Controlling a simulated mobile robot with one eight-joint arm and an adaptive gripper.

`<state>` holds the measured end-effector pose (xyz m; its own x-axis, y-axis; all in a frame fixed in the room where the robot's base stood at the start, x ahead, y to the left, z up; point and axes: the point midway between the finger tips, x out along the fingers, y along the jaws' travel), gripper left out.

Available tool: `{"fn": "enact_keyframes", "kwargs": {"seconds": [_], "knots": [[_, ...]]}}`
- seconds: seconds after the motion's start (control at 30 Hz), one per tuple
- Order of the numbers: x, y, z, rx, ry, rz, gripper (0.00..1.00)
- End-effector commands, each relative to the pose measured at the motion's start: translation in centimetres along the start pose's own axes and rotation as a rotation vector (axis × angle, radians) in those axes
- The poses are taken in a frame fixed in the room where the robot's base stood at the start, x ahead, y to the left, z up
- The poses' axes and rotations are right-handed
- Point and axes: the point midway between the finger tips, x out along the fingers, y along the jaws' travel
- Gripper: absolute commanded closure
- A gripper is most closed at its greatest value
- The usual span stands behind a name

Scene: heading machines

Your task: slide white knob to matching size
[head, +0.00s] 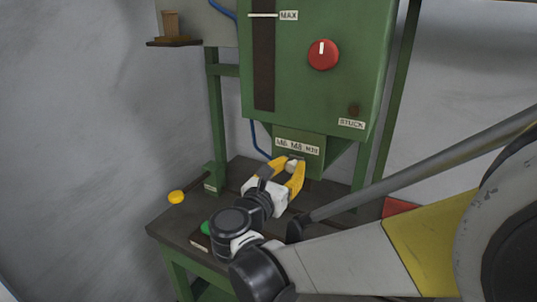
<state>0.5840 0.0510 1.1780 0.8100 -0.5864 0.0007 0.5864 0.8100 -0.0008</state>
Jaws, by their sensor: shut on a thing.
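The white knob (292,164) sits just below the size label (297,146) on the front of the green machine (345,95). The label reads M6, M8 and a third size that looks like M10. My gripper (292,168) has yellow fingers shut on the white knob, at the lower part of the machine. The knob is partly hidden by the fingers. It appears under the middle of the label, but I cannot tell exactly which size it lines up with.
A red dial (323,55) and a label reading STUCK (351,124) are on the machine's front. A yellow-knobbed lever (177,197) sticks out at the left. A green button (206,228) is on the dark table (175,228), partly behind my arm. A small shelf (175,42) stands upper left.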

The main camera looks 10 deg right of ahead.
Motion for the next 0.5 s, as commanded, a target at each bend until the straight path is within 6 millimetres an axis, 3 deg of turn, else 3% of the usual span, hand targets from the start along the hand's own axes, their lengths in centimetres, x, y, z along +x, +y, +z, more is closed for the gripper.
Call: {"fn": "enact_keyframes", "kwargs": {"seconds": [0.2,0.5], "knots": [[0.0,-3.6,0.1,0.0,0.001,-0.004,1.0],[0.0,-4.2,-0.1,0.0,0.001,-0.006,1.0]]}}
